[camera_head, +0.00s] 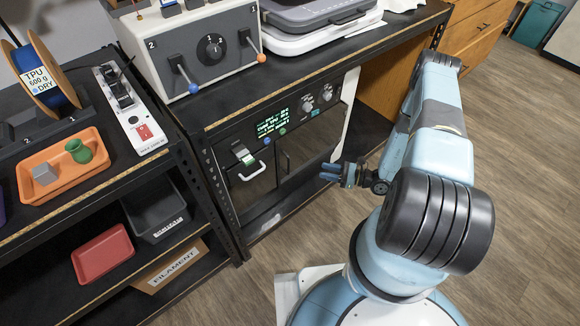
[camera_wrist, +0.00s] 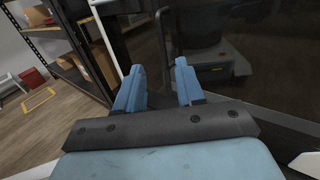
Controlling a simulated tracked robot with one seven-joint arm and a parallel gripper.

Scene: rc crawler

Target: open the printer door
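The printer (camera_head: 290,123) sits under the bench, with a lit green display and knobs on its upper front. Its dark, glossy front (camera_head: 310,150) looks closed. A white bar handle (camera_head: 252,171) is at the left of the front, on a narrower dark panel. My gripper (camera_head: 328,173) is in front of the printer's lower right part, to the right of the white handle and apart from it. In the wrist view, my blue fingers (camera_wrist: 158,78) are spread with nothing between them. A dark reflective panel (camera_wrist: 225,45) fills the right side there.
A shelf rack (camera_head: 150,190) stands at left, with an orange tray (camera_head: 32,192), a red bin (camera_head: 103,252) and a filament box (camera_head: 170,265). A control box (camera_head: 190,55) with levers stands on the bench (camera_head: 330,55). The wooden floor (camera_head: 300,235) before the printer is clear.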

